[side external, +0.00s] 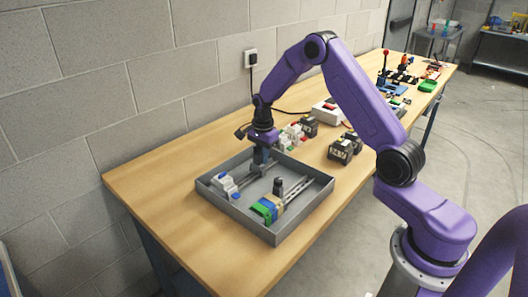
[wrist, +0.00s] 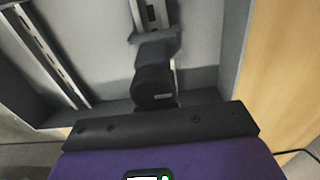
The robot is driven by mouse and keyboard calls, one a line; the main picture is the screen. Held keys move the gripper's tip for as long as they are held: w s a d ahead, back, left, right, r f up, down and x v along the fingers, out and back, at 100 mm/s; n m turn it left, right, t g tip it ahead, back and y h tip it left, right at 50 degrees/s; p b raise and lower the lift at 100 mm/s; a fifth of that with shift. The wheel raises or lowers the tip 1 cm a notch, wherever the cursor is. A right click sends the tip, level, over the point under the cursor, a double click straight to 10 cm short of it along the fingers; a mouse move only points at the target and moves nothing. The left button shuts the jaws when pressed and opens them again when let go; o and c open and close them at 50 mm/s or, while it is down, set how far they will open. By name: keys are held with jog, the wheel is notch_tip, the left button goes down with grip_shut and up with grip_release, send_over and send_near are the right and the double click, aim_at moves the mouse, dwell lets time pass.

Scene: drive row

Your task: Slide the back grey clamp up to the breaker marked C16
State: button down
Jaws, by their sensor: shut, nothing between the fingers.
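My gripper (side external: 261,160) is shut and empty, pointing down at the back corner of the grey tray (side external: 284,236). In the wrist view its dark fingers (wrist: 153,88) lie over one end of a slotted rail (wrist: 151,12). A grey piece across that rail (wrist: 155,42), seemingly the back clamp, sits just beyond the fingertips; I cannot tell whether they touch. In the side view this clamp is mostly hidden by my gripper. White breakers (side external: 224,186) with a blue part stand toward the rail's other end; their markings are too small to read.
The tray walls are close around my gripper. Dark boxes (side external: 345,148) and other small parts stand on the table behind the tray.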

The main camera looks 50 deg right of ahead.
jog(key=shift+a, duration=6)
jog(key=shift+d, duration=0.2)
jog(key=shift+d, duration=0.45)
jog(key=shift+r, duration=0.1)
notch_tip(320, 180, up, 10)
